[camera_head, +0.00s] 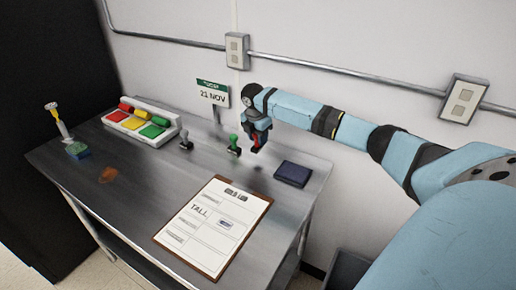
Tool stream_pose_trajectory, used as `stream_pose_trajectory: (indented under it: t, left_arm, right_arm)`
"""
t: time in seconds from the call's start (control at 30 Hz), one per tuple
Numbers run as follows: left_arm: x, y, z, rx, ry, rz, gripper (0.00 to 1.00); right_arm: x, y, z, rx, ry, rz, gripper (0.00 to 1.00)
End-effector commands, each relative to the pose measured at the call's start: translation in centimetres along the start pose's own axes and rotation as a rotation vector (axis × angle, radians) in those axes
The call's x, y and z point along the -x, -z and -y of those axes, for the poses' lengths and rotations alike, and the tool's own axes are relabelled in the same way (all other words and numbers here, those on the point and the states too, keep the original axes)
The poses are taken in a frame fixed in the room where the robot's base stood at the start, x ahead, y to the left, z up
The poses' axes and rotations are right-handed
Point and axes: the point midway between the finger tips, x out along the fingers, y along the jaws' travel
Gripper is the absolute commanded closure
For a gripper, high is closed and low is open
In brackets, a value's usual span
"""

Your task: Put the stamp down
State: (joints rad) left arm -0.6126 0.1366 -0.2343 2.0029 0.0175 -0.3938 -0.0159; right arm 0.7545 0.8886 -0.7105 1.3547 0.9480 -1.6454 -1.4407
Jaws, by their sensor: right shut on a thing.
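My right gripper (257,138) comes in from the right over the back of the table. It is shut on a red and dark stamp (256,147), mostly hidden by the fingers. The stamp appears to be held a little above the table top. A green stamp (234,146) stands just to its left, and a grey stamp (185,141) stands farther left. A dark blue pad (293,174) lies to the right and in front of the gripper. A clipboard with a printed form (210,226) lies near the front edge. My left gripper is not in view.
A tray (159,140) with red, yellow and green pads is at back left. A yellow-handled tool (60,122) stands by a green-blue block (78,151). A date sign (213,92) stands behind.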

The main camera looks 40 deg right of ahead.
Motion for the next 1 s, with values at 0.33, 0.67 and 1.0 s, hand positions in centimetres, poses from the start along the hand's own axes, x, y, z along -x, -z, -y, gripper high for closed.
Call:
stream_pose_trajectory:
  t: [0.33, 0.67, 1.0]
  left_arm:
    - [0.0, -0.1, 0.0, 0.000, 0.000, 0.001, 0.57]
    - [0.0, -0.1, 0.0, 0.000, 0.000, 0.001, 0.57]
    - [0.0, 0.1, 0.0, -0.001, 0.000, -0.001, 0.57]
  right_arm:
    - [-3.7, 0.5, 0.0, 0.000, 0.001, -0.001, 0.81]
    - [-4.7, 0.6, 0.0, 0.000, -0.001, 0.000, 0.81]
    - [-5.0, 0.6, 0.0, 0.000, 0.000, 0.000, 0.40]
